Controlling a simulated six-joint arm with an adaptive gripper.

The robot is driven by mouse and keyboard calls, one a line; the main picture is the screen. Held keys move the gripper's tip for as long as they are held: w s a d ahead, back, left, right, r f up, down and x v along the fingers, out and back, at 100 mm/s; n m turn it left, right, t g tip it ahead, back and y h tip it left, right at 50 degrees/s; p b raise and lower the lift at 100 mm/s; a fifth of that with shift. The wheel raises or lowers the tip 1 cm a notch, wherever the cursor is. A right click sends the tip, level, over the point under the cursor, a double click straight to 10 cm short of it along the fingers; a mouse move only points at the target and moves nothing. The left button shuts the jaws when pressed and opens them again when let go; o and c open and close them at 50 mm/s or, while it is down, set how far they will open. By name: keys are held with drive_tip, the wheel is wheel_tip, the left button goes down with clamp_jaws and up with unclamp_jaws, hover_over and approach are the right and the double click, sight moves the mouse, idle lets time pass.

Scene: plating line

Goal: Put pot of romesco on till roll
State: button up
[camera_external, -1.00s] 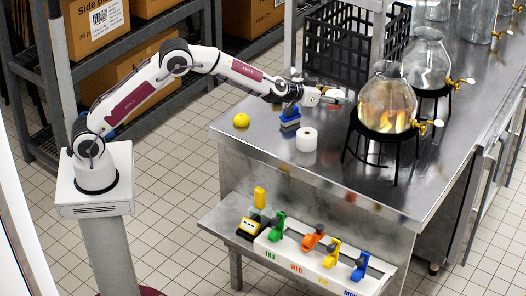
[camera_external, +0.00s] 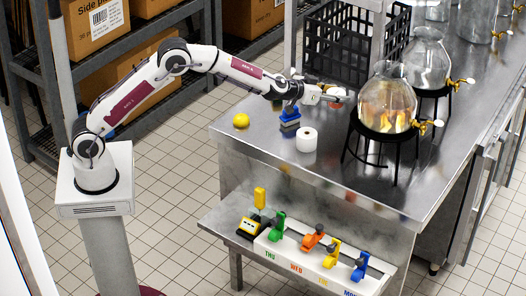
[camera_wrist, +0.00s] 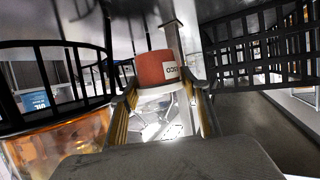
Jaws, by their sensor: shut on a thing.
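The pot of romesco (camera_wrist: 155,68) is reddish-orange with a white label and sits between my fingertips in the wrist view. In the external view the pot shows only as a small reddish patch (camera_external: 338,92) at the end of my gripper (camera_external: 328,94). My gripper (camera_wrist: 163,97) is shut on the pot and holds it above the steel counter. The till roll (camera_external: 306,140) is white and stands upright on the counter, below and to the left of the gripper in the external view. The till roll cannot be made out in the wrist view.
A glass drinks dispenser (camera_external: 388,92) on a black stand is close right of my gripper. A black crate (camera_external: 345,45) stands behind.

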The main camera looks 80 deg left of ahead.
drive_tip(key=d+r, duration=0.4)
drive_tip(key=r, duration=0.1)
hover_over(307, 133)
drive_tip(key=shift+r+n+y, duration=0.15)
drive_tip(key=shift+n+y, duration=0.15)
drive_tip(key=shift+y, duration=0.1)
drive_tip(key=shift+f, duration=3.1)
drive_tip(key=shift+f, duration=1.9)
